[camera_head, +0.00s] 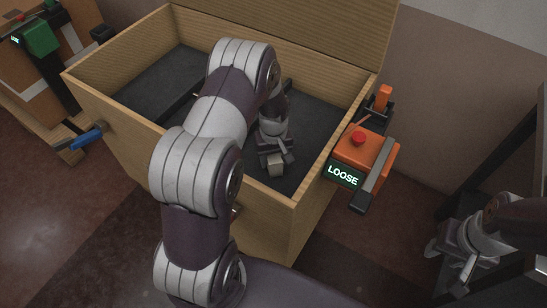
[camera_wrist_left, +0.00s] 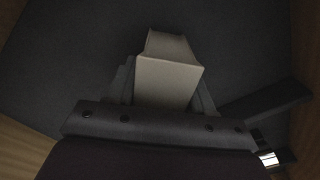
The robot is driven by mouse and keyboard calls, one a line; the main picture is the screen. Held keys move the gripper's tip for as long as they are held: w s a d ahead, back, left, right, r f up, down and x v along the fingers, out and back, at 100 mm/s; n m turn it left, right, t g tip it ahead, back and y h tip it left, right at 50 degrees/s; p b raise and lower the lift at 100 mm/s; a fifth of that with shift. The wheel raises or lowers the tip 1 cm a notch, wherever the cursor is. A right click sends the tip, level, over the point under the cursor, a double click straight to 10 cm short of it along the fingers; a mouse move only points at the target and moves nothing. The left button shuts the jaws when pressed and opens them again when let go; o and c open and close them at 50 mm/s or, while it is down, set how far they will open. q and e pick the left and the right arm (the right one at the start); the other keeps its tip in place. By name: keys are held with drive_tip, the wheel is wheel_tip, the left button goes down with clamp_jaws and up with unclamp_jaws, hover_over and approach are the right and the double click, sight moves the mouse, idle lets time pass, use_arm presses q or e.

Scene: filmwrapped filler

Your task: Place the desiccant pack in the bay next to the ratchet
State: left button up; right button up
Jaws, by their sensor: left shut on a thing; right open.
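The desiccant pack (camera_wrist_left: 168,80) is a small pale block, also seen in the camera_head view (camera_head: 276,169). My left gripper (camera_head: 274,158) is shut on it, low inside the right part of a wooden crate (camera_head: 215,16). In the wrist view the pack stands out beyond the fingers over the dark floor (camera_wrist_left: 60,60); contact with the floor cannot be told. A dark bar (camera_wrist_left: 265,108) with a shiny piece (camera_wrist_left: 275,158) shows beside the gripper; I cannot tell whether this is the ratchet. My right gripper (camera_head: 464,268) is open and empty, outside the crate at right.
A dark divider (camera_head: 190,101) crosses the crate, partly hidden by my left arm. An orange device (camera_head: 364,150) with a red button and a "LOOSE" screen is at the crate's right wall. A blue handle (camera_head: 88,136) sticks out at left. A carton (camera_head: 57,52) stands behind it.

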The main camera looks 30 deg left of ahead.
use_arm(q)
drive_tip(key=o, duration=1.2)
drive_tip(key=shift+f, duration=0.1)
drive_tip(key=r+p, duration=0.1)
drive_tip(key=r, duration=0.5)
drive_tip(key=r+p, duration=0.2)
drive_tip(key=r, duration=0.4)
drive_tip(key=shift+s+d+r, duration=0.15)
drive_tip(key=shift+d+r, duration=0.05)
drive_tip(key=shift+r, duration=0.15)
drive_tip(key=s+d+r+m, duration=0.2)
drive_tip(key=s, duration=0.2)
drive_tip(key=s+d+r+m+t, duration=0.1)
drive_tip(key=s+d+r+m, duration=0.2)
drive_tip(key=s, duration=0.2)
drive_tip(key=s+d+r+m, duration=0.2)
drive_tip(key=s+m, duration=0.1)
drive_tip(key=s, duration=0.2)
drive_tip(key=shift+s+d+r, duration=0.2)
drive_tip(key=shift+s+d, duration=0.05)
